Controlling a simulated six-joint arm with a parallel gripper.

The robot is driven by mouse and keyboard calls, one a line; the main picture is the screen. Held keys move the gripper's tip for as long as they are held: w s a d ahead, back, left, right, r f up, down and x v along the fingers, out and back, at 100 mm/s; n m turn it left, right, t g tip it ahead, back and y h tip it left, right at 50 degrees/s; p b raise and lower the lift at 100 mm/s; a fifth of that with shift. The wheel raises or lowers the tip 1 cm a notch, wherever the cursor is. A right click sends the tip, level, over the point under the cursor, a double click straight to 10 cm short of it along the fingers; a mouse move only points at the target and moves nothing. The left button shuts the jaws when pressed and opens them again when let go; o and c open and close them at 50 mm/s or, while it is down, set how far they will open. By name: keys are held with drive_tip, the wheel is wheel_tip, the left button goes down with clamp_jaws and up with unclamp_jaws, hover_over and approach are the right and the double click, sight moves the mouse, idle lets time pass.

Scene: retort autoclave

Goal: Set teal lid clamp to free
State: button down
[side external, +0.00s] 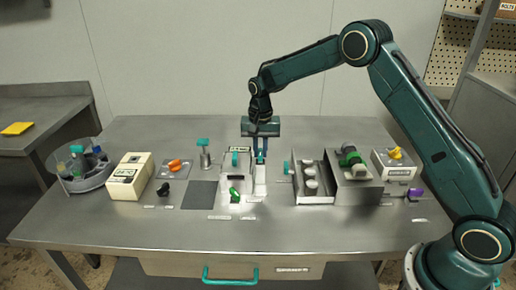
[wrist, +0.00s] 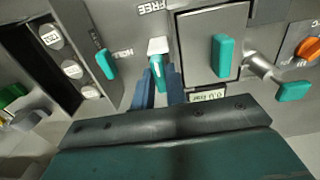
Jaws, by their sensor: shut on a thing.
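The teal lid clamp (wrist: 158,72) is a short lever with a white head, in the upper middle of the wrist view. Its teal handle points from the white head toward my gripper. A FREE label (wrist: 151,7) is printed beyond the head, and a partly covered HOLD label (wrist: 122,53) sits to its left. My gripper (wrist: 161,82) has its two blue fingers on either side of the teal handle and is shut on it. In the side view my gripper (side external: 260,155) points down at the white strip (side external: 261,182); the clamp is hard to make out there.
A lidded box with a teal handle (wrist: 222,55) stands right beside the clamp. A teal valve lever (wrist: 292,91) lies beyond it. On the other side is an open tray (side external: 313,200) holding white-capped cans. A cream display box (side external: 128,177) is farther left.

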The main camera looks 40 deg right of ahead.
sight(260, 151)
drive_tip(key=shift+w, duration=0.1)
idle(0.4)
drive_tip(key=c, duration=1.4)
unclamp_jaws()
drive_tip(key=shift+c, duration=0.2)
drive_tip(key=shift+r, duration=0.1)
wheel_tip(260, 151, up, 14)
